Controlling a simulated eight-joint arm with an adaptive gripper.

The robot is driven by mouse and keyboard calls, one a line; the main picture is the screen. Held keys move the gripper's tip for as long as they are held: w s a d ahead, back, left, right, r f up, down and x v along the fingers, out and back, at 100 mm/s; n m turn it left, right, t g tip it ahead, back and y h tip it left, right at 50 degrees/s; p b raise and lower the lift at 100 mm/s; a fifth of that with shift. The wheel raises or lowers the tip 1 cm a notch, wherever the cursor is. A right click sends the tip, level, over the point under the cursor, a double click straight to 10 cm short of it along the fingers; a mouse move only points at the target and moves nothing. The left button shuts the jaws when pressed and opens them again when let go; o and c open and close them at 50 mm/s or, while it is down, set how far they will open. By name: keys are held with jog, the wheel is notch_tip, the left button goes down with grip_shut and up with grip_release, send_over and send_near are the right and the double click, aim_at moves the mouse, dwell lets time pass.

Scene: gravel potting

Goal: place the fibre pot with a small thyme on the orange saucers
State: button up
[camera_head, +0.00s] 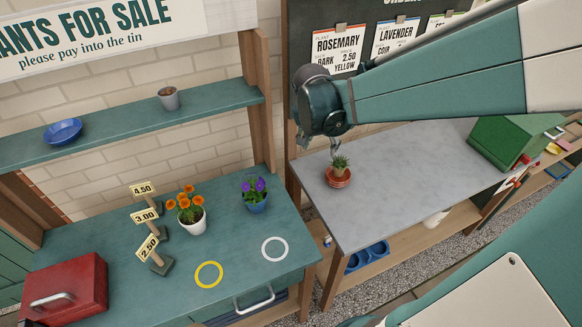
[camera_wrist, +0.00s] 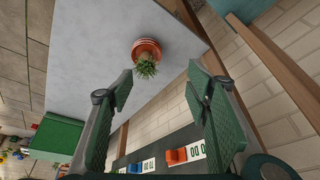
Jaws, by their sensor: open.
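A small green plant, which I take for the thyme (camera_head: 340,160), stands upright in a small brownish pot (camera_head: 338,171) on the grey worktop. The pot sits on the stacked orange saucers (camera_head: 338,181). In the wrist view the saucers (camera_wrist: 146,45) show as reddish rings, and the plant (camera_wrist: 146,69) hides most of the pot, so its material is hard to tell. My gripper (camera_head: 336,143) is just above the plant in the head view. In the wrist view its fingers (camera_wrist: 160,85) are spread wide with nothing between them touching either finger.
The grey worktop (camera_head: 400,165) is mostly clear around the saucers. A green box (camera_head: 505,142) stands at its right end. The teal table (camera_head: 110,245) holds orange flowers (camera_head: 187,201), purple flowers (camera_head: 255,188), price signs, a red box (camera_head: 65,290), and yellow and white rings.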

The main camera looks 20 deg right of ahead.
jog(key=s+a+r+n+t+y, duration=0.1)
jog(key=s+a+r+n, duration=0.3)
jog(key=s+a, duration=0.4)
jog(key=s+a+r+n+t+y, duration=0.2)
jog(key=s+a+r+n+t, duration=0.1)
jog(key=s+a+n, duration=0.4)
jog(key=shift+s+a+r, duration=0.4)
jog(key=shift+s+r, duration=0.1)
jog(key=shift+r, duration=0.2)
jog(key=shift+f, duration=0.1)
jog(key=shift+f+b, duration=1.4)
jog(key=shift+b, duration=0.1)
